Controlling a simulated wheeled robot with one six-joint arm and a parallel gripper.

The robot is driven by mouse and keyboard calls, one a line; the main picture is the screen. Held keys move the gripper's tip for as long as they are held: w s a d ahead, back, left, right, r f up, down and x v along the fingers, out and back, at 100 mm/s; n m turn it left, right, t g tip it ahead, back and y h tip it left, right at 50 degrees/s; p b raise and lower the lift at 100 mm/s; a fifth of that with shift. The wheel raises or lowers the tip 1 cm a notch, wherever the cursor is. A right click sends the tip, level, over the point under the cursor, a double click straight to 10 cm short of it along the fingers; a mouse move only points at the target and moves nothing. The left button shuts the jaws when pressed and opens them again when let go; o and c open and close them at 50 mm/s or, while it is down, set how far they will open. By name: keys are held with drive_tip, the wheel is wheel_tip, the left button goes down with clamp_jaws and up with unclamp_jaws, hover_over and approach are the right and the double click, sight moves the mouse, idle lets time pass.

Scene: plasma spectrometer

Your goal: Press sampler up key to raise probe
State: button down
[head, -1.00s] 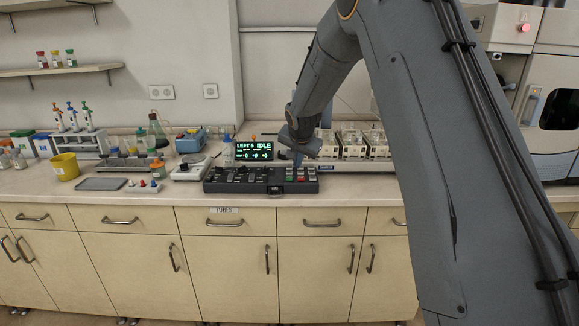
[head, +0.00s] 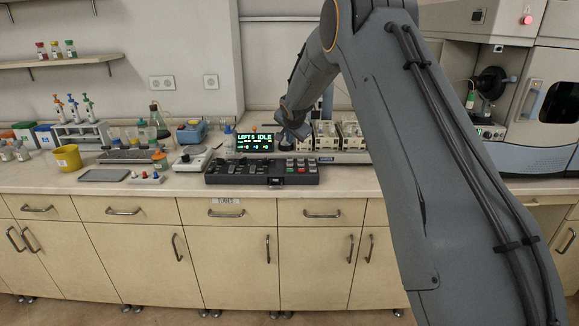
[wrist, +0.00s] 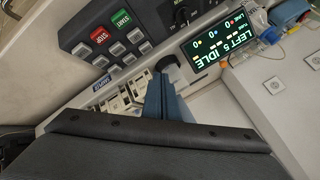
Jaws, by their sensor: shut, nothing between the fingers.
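The dark control panel (head: 235,179) lies on the bench below a lit display (head: 254,142) with green text including "IDLE". In the wrist view, the panel (wrist: 73,22) carries a green START key (wrist: 121,18), a red STOP key (wrist: 100,36) and several grey keys (wrist: 116,48). The grey keys' markings are too small to read, so I cannot tell which is sampler up. My gripper (head: 287,139) is above and behind the panel's right part. Its blue-grey fingers (wrist: 161,80) are shut and empty, apart from the keys in the wrist view. The probe cannot be made out clearly.
White racks (head: 325,134) stand behind the panel, right of my gripper. A white device (head: 192,160) and a yellow cup (head: 67,158) are to the left, with bottles and pipettes behind. The bench front edge (head: 150,193) is clear.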

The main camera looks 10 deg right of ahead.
drive_tip(key=b, duration=0.3)
hover_over(290, 167)
wheel_tip(290, 167, down, 5)
drive_tip(key=shift+r, duration=0.1)
wheel_tip(290, 167, down, 2)
drive_tip(key=b, duration=0.3)
drive_tip(key=shift+s, duration=0.1)
drive_tip(key=shift+f+b, duration=0.9)
drive_tip(key=shift+b, duration=1.05)
idle(2.1)
drive_tip(key=shift+r, duration=0.1)
drive_tip(key=shift+r+p, duration=0.55)
drive_tip(key=shift+r, duration=0.2)
wheel_tip(290, 167, up, 5)
drive_tip(key=p, duration=0.3)
idle(0.5)
